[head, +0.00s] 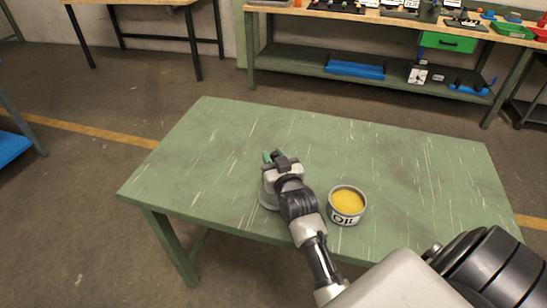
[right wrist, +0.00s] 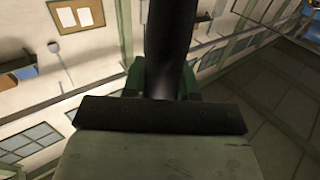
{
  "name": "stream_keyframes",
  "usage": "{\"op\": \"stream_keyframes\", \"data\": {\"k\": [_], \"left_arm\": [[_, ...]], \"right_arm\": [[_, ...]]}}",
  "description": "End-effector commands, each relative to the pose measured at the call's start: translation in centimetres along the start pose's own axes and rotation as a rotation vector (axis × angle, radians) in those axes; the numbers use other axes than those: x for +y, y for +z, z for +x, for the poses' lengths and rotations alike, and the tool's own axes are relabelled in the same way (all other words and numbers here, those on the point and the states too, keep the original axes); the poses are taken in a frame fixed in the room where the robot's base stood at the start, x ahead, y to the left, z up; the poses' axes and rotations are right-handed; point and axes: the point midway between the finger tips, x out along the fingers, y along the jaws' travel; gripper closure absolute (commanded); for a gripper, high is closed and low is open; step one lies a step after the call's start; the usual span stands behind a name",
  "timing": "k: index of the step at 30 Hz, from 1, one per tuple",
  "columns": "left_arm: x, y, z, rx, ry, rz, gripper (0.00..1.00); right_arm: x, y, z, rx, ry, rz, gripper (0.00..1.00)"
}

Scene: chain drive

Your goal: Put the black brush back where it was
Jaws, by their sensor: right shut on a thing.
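In the head view the brush is mostly hidden by the gripper and cannot be made out clearly. A round tin (head: 347,204) of yellow stuff marked "Oil" stands upright on the table, to the right of my right forearm, apart from it. My left gripper is not in view.
The green table (head: 400,160) is bare on its far and right parts. Its near edge runs below the tin. Behind stands a workbench (head: 400,17) with tools and a green drawer (head: 447,42), with blue trays on its lower shelf.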

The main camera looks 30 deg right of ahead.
Motion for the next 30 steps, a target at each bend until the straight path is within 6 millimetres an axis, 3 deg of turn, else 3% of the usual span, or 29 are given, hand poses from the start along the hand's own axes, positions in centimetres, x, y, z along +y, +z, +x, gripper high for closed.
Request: {"op": "stream_keyframes", "data": {"k": [1, 5, 16, 20, 30], "left_arm": [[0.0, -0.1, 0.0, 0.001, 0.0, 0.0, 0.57], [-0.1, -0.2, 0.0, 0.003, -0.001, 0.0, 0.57], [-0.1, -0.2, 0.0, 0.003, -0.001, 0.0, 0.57], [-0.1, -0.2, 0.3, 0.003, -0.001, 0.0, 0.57], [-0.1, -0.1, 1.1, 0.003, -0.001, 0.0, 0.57]], "right_arm": [[0.0, 0.1, 0.0, -0.001, 0.0, 0.0, 0.68], [0.0, 0.1, 0.0, -0.001, 0.0, 0.0, 0.48], [0.0, 0.0, -0.5, -0.001, 0.0, -0.001, 0.47], [0.0, 0.1, -2.4, -0.002, 0.0, -0.001, 0.47], [0.0, 0.1, -9.5, -0.003, 0.001, -0.001, 0.47]]}}
